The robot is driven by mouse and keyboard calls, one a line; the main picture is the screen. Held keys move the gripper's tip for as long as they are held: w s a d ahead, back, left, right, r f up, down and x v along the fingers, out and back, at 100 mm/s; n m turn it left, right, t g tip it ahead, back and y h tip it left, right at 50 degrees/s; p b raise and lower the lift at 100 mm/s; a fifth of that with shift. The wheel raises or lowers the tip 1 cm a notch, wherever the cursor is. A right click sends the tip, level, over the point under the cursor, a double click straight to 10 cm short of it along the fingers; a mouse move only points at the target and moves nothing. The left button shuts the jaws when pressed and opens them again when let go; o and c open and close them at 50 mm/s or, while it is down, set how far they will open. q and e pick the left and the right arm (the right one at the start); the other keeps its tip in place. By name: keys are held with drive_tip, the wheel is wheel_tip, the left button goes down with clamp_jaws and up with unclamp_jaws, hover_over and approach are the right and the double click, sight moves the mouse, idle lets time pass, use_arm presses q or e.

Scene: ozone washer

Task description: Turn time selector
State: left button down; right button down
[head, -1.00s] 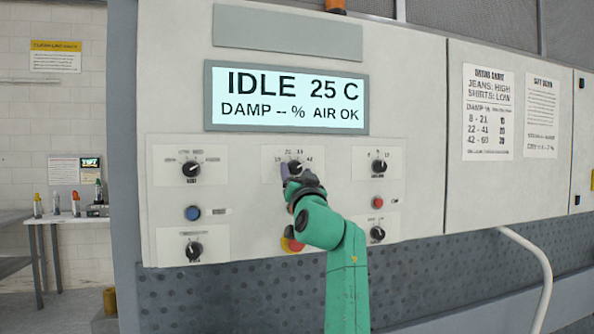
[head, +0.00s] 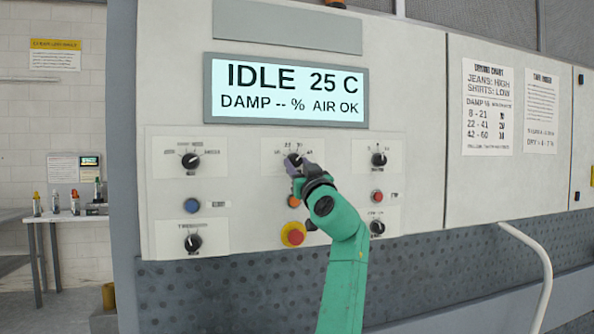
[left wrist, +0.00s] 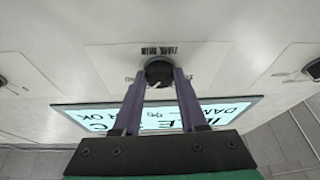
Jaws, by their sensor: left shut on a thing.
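The time selector, a round black knob (head: 294,160), is on the white plate at the top middle of the control panel, with small numbers around it. In the left wrist view the knob (left wrist: 158,68) sits between the two purple fingers, with a white pointer mark on its face. My left gripper (head: 299,168) is shut on the knob from the front and below, and hides the lower part of its plate. My right gripper is not in view.
Other black knobs stand at the left (head: 190,160) and right (head: 378,159). A blue button (head: 192,206) and a red button (head: 377,196) lie lower. A red-and-yellow stop button (head: 293,234) is just left of my forearm. The display (head: 286,94) above reads IDLE.

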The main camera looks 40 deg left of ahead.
use_arm(q)
drive_tip(key=n+g, duration=0.1)
drive_tip(key=n, duration=0.1)
drive_tip(key=shift+r+n+y, duration=0.15)
drive_tip(key=shift+n+y, duration=0.15)
drive_tip(key=shift+n, duration=0.1)
drive_tip(key=n+g+p, duration=0.1)
drive_tip(key=n, duration=0.1)
drive_tip(key=n+g, duration=0.1)
drive_tip(key=shift+w+d+r+n+p, duration=0.1)
drive_tip(key=shift+w+r+n+p, duration=0.05)
drive_tip(key=shift+n+p, duration=0.25)
drive_tip(key=n+g+p, duration=0.1)
drive_tip(key=n, duration=0.1)
drive_tip(key=n+g+p, duration=0.1)
drive_tip(key=n+p, duration=0.1)
drive_tip(key=n, duration=0.1)
drive_tip(key=shift+w+d+r+n+g, duration=0.1)
drive_tip(key=shift+r+n+g, duration=0.05)
drive_tip(key=shift+n+g, duration=0.2)
drive_tip(key=shift+n+g+p, duration=0.65)
drive_tip(key=shift+n+p, duration=0.3)
drive_tip(key=shift+n, duration=0.6)
drive_tip(key=shift+f, duration=0.2)
drive_tip(key=shift+c, duration=2.2)
unclamp_jaws()
drive_tip(key=shift+d, duration=0.15)
